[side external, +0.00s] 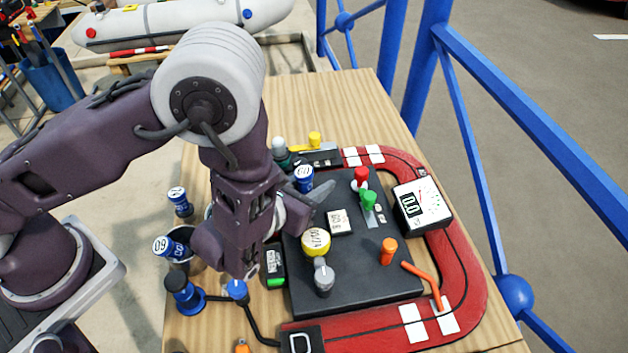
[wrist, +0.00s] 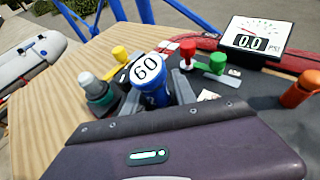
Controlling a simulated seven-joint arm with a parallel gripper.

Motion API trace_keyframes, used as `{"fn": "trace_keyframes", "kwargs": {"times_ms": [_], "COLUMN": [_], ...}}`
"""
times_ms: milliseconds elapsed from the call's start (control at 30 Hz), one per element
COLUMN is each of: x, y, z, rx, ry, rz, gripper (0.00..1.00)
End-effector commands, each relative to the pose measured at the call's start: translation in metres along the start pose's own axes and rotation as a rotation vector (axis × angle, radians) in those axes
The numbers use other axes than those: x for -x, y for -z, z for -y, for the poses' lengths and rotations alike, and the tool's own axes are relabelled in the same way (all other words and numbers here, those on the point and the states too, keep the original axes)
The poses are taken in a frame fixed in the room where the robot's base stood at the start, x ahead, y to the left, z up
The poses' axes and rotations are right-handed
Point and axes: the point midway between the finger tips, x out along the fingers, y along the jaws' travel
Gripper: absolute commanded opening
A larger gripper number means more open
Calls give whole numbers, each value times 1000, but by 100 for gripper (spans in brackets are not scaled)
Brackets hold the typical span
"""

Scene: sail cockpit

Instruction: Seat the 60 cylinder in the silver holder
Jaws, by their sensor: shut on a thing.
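A blue cylinder with a white top marked 60 (side external: 304,178) is between the fingers of my gripper (side external: 306,196), above the far left part of the dark panel. In the wrist view the same 60 cylinder (wrist: 150,72) stands nearly upright, with the grey fingers of my gripper (wrist: 157,92) on either side; its lower end is hidden. A silver cup-like holder (side external: 186,262) is on the wood at the left, with another blue, white-topped cylinder (side external: 168,246) tilted in it or against it; I cannot tell which. My wrist hides part of a pale rim beside it.
Another blue cylinder (side external: 178,196) stands left of my wrist. The dark panel (side external: 375,285) carries a red knob (side external: 361,178), a green knob (side external: 369,201), a yellow-rimmed dial (side external: 316,241) and an orange knob (side external: 388,250). A gauge (side external: 422,205) stands right. The far tabletop (side external: 335,105) is clear.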

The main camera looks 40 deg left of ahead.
Motion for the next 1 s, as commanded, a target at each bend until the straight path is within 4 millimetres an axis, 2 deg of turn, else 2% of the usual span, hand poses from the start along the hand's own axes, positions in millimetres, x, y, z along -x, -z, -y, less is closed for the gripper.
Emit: {"fn": "trace_keyframes", "kwargs": {"times_ms": [600,1000], "x": [-5,-1], "y": [12,1], "z": [0,0], "rx": [-1,2], "ry": [0,1], "rz": [0,1], "gripper": [0,0]}}
